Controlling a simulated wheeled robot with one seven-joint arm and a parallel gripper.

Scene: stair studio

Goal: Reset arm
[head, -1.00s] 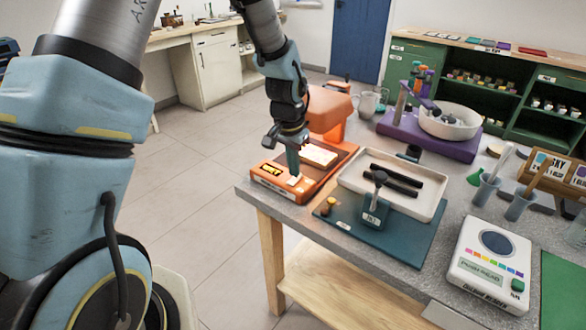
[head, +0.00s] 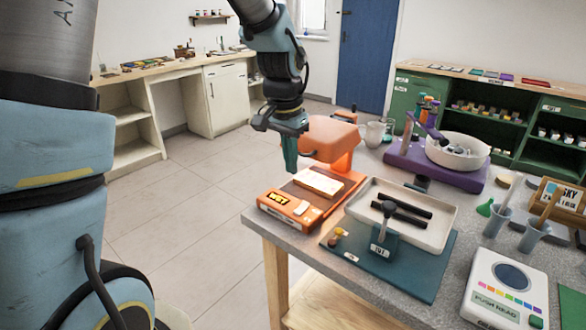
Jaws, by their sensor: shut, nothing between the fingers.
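My gripper (head: 290,155) hangs from my arm above the back left part of the table, with its green fingers pointing down. The fingers are together and hold nothing. It is in the air near the left edge of an orange machine (head: 312,188), which has a raised orange head, a pale plate on top and a label at its front. The fingertips look higher than the machine's base and apart from it.
A white tray (head: 440,238) with dark bars sits on a teal board (head: 425,283). A white reader device (head: 508,290), a purple stand (head: 465,178) with a white bowl and cups are to the right. Floor left of the table (head: 282,241) is clear.

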